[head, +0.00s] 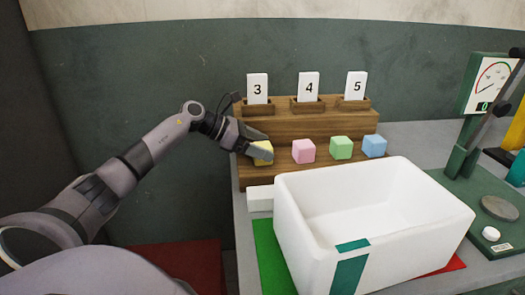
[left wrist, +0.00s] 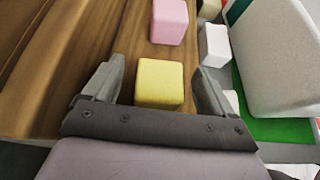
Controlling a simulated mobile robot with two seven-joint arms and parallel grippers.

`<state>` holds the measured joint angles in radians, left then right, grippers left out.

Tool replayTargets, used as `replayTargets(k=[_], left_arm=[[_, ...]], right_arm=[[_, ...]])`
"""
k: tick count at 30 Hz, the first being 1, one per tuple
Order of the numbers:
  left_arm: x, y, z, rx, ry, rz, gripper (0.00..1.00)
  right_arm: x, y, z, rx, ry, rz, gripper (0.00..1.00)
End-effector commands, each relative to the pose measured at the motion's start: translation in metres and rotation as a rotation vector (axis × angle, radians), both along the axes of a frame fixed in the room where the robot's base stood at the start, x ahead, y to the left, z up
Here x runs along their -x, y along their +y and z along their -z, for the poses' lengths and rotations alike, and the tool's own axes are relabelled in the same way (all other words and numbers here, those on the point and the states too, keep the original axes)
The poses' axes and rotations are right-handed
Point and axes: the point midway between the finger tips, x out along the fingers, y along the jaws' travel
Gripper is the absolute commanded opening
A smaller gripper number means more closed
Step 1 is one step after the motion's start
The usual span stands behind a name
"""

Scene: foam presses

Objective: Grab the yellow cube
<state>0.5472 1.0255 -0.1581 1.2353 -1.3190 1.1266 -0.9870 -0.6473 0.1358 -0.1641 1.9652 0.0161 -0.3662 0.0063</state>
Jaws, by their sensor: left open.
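The yellow cube (head: 263,152) sits at the left end of the row of cubes on the wooden stepped rack (head: 285,176). My left gripper (head: 260,146) is at it and hides part of it in the head view. In the left wrist view the yellow cube (left wrist: 160,84) lies between the two spread fingers of my left gripper (left wrist: 158,88), with a visible gap on each side. The left gripper is open. My right gripper is not in view.
A pink cube (head: 303,151), a green cube (head: 341,147) and a blue cube (head: 374,146) stand to the right on the same step. Number cards stand behind. A white bin (head: 437,222) is in front, with a small white block (head: 260,198) beside it. A gauge press (head: 483,88) stands right.

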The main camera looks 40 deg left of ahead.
Motion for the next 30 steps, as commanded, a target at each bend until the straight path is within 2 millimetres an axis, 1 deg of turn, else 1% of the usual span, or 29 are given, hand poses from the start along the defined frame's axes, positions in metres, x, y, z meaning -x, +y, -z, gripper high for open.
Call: replayTargets(k=[3, 9, 10, 11, 12, 14, 15, 25, 30], left_arm=[[-0.004, -0.004, 0.003, 0.000, 0.000, 0.000, 0.86], [-0.004, -0.004, 0.003, -0.001, 0.001, 0.000, 0.86], [-0.004, -0.004, 0.003, -0.001, 0.001, 0.000, 0.79], [-0.004, -0.004, 0.003, -0.001, 0.001, 0.000, 0.69], [-0.004, -0.004, 0.003, 0.000, 0.000, 0.000, 0.56], [-0.004, -0.004, 0.003, 0.000, 0.000, 0.000, 0.37], [-0.004, -0.004, 0.003, -0.001, 0.001, 0.000, 0.29], [-0.004, -0.003, 0.001, -0.001, -0.001, 0.000, 0.29], [-0.005, -0.003, -0.010, -0.001, -0.004, 0.001, 0.29]], right_arm=[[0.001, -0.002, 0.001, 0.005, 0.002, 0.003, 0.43], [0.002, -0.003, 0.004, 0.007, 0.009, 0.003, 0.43], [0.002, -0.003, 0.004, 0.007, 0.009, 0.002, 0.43], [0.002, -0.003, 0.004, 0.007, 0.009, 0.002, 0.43], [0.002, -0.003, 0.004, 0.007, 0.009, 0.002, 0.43], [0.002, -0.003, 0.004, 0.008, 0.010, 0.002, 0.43], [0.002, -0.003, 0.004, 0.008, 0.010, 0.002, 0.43], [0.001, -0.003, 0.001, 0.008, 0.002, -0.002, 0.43], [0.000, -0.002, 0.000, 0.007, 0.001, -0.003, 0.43]])
